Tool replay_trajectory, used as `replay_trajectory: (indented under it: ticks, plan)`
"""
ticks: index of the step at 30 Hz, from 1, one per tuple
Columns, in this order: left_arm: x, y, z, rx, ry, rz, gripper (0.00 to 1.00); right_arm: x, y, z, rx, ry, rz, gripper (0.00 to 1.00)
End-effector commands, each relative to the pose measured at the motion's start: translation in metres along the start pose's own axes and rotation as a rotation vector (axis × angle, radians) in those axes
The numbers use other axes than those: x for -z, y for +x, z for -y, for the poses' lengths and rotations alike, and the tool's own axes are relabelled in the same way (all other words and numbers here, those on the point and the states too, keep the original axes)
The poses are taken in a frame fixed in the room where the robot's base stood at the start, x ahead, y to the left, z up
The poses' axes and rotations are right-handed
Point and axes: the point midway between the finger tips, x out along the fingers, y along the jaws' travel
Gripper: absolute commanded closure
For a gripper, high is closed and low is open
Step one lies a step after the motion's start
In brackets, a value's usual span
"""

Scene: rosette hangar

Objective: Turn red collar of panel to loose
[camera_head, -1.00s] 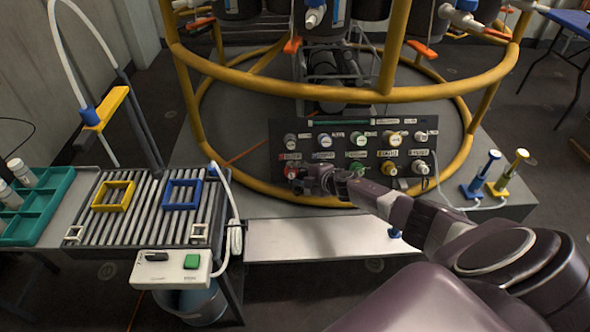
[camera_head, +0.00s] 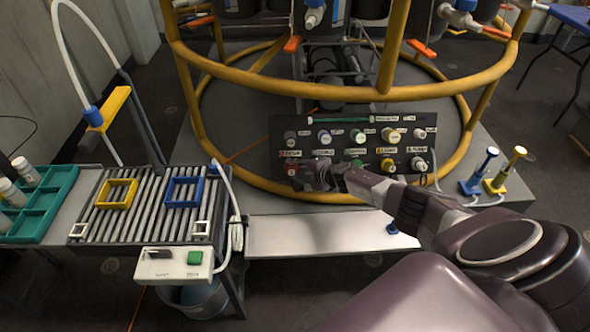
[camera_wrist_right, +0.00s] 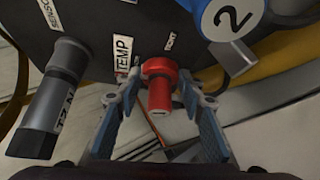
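The red collar (camera_head: 291,168) is at the left end of the lower row on the dark panel (camera_head: 283,128). In the right wrist view the red collar (camera_wrist_right: 158,85) stands out from the panel between my fingers, beside a "TEMP" label. My right gripper (camera_head: 309,178) is at the panel's lower left, partly covering the collar's surroundings. In the wrist view my right gripper (camera_wrist_right: 160,92) is open, one finger on each side of the collar, with narrow gaps showing. Which setting the collar is in cannot be read. My left gripper is out of view.
Other coloured collars sit close by in two rows. In the wrist view a grey cylinder (camera_wrist_right: 48,100) is left and a blue part marked 2 (camera_wrist_right: 228,18) is upper right. The yellow ring rail (camera_head: 268,188) passes below the panel. A white shelf (camera_head: 300,236) is below.

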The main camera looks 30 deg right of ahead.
Motion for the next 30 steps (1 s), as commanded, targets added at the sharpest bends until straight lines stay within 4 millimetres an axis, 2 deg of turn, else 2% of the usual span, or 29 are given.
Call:
replay_trajectory:
  ticks: [1, 4, 17, 23, 30]
  plan:
    - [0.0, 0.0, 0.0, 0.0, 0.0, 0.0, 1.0, 0.001, 0.0, 0.001, 0.001, -0.001, -0.001, 0.58]
    - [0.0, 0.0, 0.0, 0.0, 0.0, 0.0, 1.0, 0.001, 0.0, 0.001, 0.001, 0.0, -0.001, 0.47]
    - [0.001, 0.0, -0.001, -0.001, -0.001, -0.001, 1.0, -0.002, -0.005, -0.001, -0.001, -0.001, 0.002, 0.47]
    - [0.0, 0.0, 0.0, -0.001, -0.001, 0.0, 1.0, -0.003, -0.022, -0.001, -0.001, -0.004, 0.001, 0.47]
    - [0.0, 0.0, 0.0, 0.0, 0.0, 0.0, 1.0, -0.002, -0.051, 0.001, 0.001, -0.004, 0.0, 0.47]
